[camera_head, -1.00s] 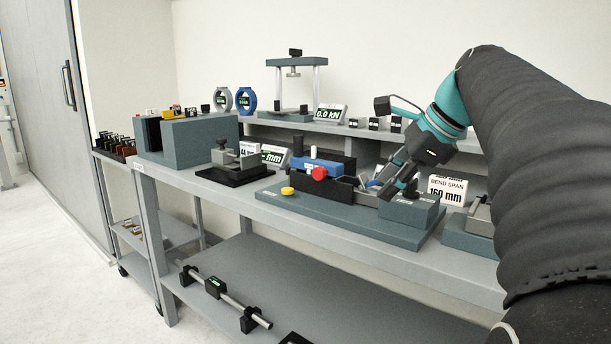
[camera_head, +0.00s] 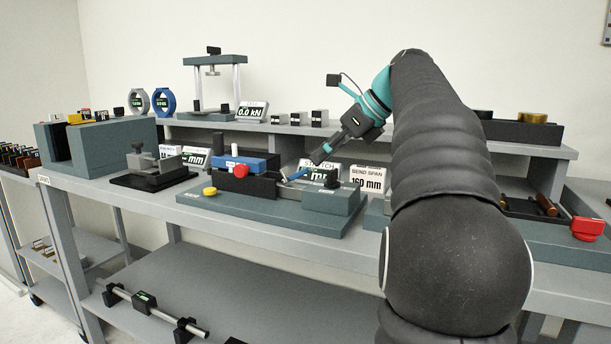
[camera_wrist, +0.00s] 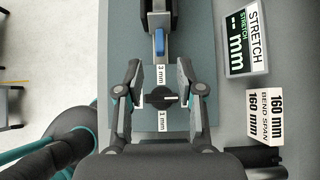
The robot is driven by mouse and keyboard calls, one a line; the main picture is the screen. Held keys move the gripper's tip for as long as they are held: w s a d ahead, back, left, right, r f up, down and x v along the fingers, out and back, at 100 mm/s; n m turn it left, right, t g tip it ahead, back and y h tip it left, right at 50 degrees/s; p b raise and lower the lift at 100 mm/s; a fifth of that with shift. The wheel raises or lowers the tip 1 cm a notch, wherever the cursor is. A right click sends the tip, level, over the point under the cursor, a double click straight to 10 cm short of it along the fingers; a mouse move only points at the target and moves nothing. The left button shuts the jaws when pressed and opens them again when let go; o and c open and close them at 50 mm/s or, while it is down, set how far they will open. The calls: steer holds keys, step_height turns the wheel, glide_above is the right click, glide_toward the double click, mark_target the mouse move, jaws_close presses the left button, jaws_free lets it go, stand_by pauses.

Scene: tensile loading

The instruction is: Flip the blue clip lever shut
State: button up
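The blue clip lever (camera_wrist: 159,42) shows in the wrist view ahead of my fingertips, at the end of a dark clamp on the tester's rail. In the head view it is the small blue piece (camera_head: 297,174) sticking up at a slant beside the block. My gripper (camera_wrist: 154,74) is open and empty, with its fingers on either side of the rail; it does not appear to touch the lever. In the head view my gripper (camera_head: 317,157) points down and left above the lever. A black knob (camera_wrist: 160,98) lies between the fingers in the wrist view, with millimetre labels nearby.
The tester's green base (camera_head: 260,218) carries a blue bar (camera_head: 240,162), a red knob (camera_head: 241,171) and a yellow button (camera_head: 210,191). The stretch display (camera_wrist: 243,40) and bend span sign (camera_wrist: 266,115) stand close on the right of the wrist view. Shelves stand behind the bench.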

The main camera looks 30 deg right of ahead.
mark_target(307, 169)
steer(key=shift+b+x, duration=0.55)
steer(key=shift+x, duration=2.6)
jaws_close()
